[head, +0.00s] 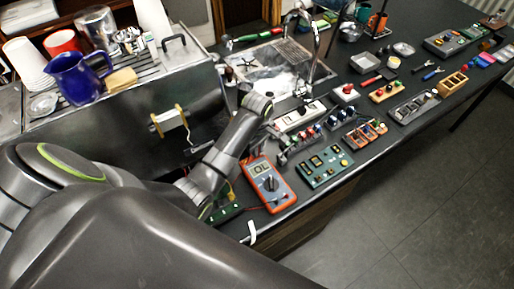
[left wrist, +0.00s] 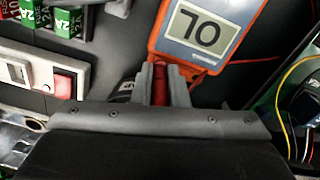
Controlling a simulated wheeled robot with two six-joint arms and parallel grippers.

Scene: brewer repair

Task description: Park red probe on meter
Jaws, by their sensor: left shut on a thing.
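The orange multimeter (head: 268,186) lies on the dark bench with its grey face up, and its display reads OL. The display end of the meter (left wrist: 208,27) also shows in the left wrist view, upside down. My left gripper (left wrist: 160,76) is shut on the red probe (left wrist: 160,88), a red piece between the two grey fingers, just beside the meter's display end. I cannot tell whether the probe touches the meter. In the head view my left arm hides the fingertips and the probe. My right gripper is not in view.
A fuse block (head: 298,143) and a teal board (head: 324,166) lie close to the meter. A red rocker switch (left wrist: 64,86) is left of the fingers. The large grey machine (head: 120,130) stands at left. Loose wires (left wrist: 285,105) show at right.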

